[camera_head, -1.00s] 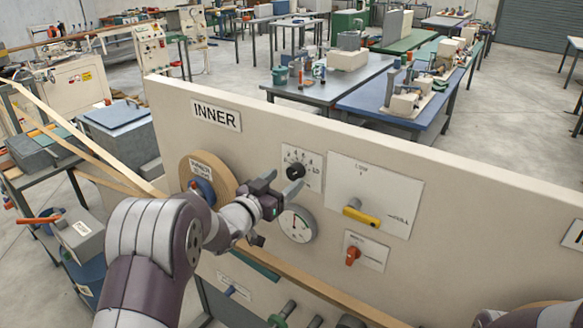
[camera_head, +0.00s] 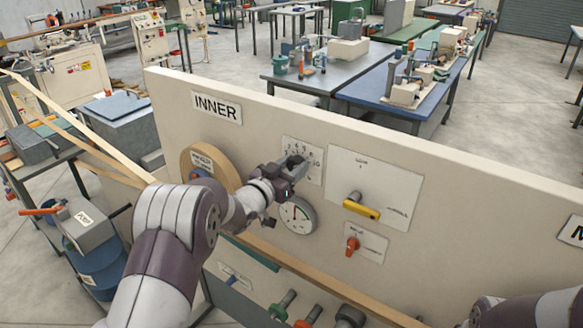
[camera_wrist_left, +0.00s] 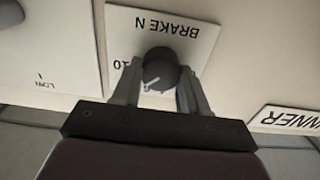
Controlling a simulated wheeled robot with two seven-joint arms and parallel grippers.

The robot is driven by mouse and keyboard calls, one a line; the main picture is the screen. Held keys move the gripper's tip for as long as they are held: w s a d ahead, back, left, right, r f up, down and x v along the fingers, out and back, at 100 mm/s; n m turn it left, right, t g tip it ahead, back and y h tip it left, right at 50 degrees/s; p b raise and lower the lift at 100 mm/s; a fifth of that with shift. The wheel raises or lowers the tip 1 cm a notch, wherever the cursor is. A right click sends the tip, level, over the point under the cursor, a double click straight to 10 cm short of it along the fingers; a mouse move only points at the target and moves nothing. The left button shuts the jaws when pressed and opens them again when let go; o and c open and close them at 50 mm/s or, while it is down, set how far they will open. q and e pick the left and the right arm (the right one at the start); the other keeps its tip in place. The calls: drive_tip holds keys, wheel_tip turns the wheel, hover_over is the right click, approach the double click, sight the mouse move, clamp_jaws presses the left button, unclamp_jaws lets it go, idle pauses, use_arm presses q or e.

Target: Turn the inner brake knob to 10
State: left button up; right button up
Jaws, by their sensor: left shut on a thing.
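The inner brake knob (camera_wrist_left: 161,68) is round and black, on a white plate (camera_wrist_left: 205,38) marked "BRAKE N", which appears upside down in the left wrist view. A pale pointer mark shows on the knob, close to the number 10 printed beside it. My left gripper (camera_wrist_left: 159,84) has one finger on each side of the knob and is shut on it. In the head view my left gripper (camera_head: 296,166) covers the knob and part of its number scale (camera_head: 303,148). Of my right arm only a part shows at the lower right; its gripper is out of view.
The beige panel carries an "INNER" sign (camera_head: 217,107), a round gauge (camera_head: 297,214) just below my gripper, a yellow lever (camera_head: 361,210) and a red knob (camera_head: 352,244) to the right. A wooden disc (camera_head: 222,163) is at the left. Tables stand behind the panel.

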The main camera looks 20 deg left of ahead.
use_arm(q)
drive_tip(key=shift+f+m+b, duration=0.25)
drive_tip(key=shift+m+b, duration=0.05)
drive_tip(key=shift+b, duration=0.35)
drive_tip(key=shift+d+r+m+b, duration=0.1)
drive_tip(key=shift+m+b, duration=2.5)
drive_tip(key=shift+b, duration=1.1)
drive_tip(key=o, duration=1.1)
drive_tip(key=shift+r, duration=0.1)
drive_tip(key=shift+c, duration=0.2)
drive_tip(key=b+v, duration=0.3)
drive_tip(key=v, duration=0.9)
drive_tip(key=shift+s, duration=0.3)
